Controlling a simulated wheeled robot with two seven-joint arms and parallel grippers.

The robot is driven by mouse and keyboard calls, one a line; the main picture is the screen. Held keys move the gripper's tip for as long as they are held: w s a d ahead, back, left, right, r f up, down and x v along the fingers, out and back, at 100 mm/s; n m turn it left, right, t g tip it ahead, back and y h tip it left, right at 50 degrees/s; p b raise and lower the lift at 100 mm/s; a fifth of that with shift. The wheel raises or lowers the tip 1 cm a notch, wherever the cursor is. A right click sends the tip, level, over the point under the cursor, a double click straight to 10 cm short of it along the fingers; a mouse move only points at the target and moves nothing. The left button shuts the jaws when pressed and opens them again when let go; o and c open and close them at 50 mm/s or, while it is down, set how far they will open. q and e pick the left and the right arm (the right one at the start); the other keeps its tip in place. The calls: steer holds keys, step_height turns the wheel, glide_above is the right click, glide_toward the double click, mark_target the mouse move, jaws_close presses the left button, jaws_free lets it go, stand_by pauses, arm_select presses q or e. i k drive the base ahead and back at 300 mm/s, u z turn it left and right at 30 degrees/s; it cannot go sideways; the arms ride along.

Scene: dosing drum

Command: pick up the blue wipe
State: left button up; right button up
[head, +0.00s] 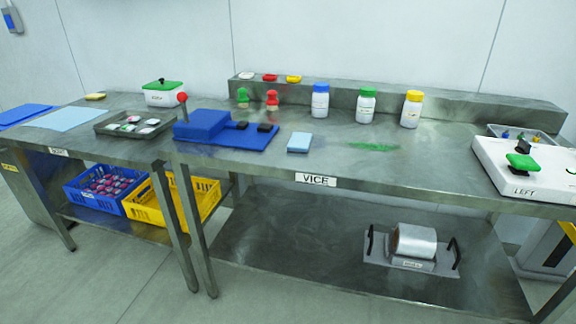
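A small light-blue folded pad (299,142), which looks like the blue wipe, lies flat on the steel table, behind the VICE label (316,179). It is to the right of a blue block-like fixture (203,124) on a blue base and apart from it. A larger flat pale-blue sheet (66,118) lies on the left table. Neither of my grippers shows in the head view.
A green smear (372,146) marks the table right of the pad. Bottles with blue (320,101), green (365,105) and yellow (411,109) caps stand behind. A red-knobbed lever (182,98) rises at left; a white LEFT box (520,182) stands at right.

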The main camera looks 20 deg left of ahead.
mark_target(300, 142)
steer(key=z, duration=0.75)
steer(key=i, duration=1.2)
steer(key=u, duration=0.5)
